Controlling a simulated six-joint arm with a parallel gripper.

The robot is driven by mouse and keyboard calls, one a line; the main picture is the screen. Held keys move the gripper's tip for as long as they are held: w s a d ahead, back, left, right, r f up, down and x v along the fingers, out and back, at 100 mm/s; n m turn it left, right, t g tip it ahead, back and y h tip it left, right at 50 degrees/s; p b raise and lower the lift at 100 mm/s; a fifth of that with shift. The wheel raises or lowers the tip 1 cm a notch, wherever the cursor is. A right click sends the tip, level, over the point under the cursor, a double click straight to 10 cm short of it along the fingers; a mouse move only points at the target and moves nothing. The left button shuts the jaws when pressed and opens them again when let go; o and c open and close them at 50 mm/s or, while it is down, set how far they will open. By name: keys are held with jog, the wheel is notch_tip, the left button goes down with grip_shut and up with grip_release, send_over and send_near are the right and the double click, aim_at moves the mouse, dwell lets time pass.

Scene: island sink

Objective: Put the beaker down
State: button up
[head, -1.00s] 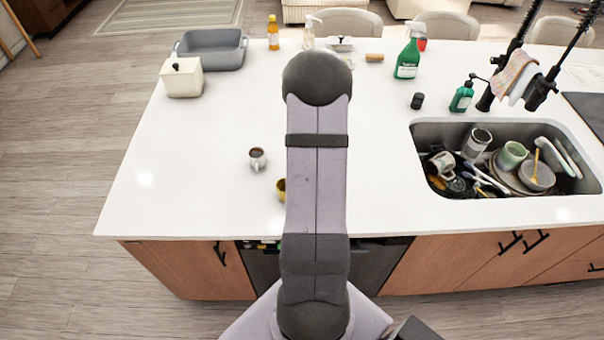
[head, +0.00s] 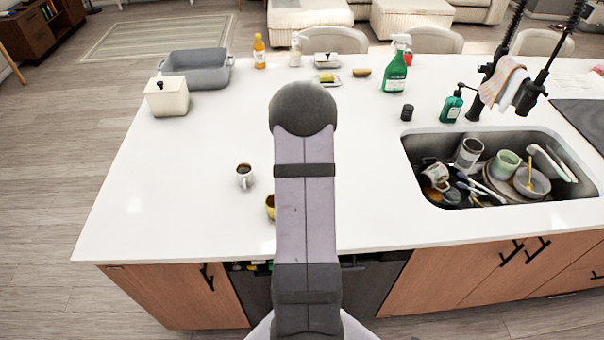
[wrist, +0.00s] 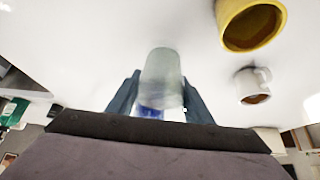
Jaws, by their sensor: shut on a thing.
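The beaker (wrist: 162,78) is a pale, see-through glass vessel with something blue at its lower end in the wrist view. My gripper (wrist: 160,102) is shut on it, with one dark finger on each side. The white countertop (head: 150,210) of the island lies behind the beaker; I cannot tell whether the beaker touches it. In the head view my arm hides the gripper and the beaker.
A yellow cup (wrist: 252,24) and a white mug (wrist: 253,86) with dark liquid stand nearby on the right in the wrist view. In the head view, the sink (head: 420,150) full of dishes is right. The counter left of the mug (head: 244,178) is clear.

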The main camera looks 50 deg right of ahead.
jog(key=shift+f, duration=0.15)
jog(key=shift+f+b, duration=1.6)
jog(key=shift+f, duration=0.15)
jog(key=shift+f, duration=0.2)
jog(key=o, duration=1.1)
jog(key=shift+r, duration=0.1)
jog(key=shift+r, duration=0.35)
jog(key=p+v, duration=0.5)
jog(key=v, duration=0.6)
jog(key=shift+s+a+r, duration=0.15)
jog(key=shift+s+r, duration=0.05)
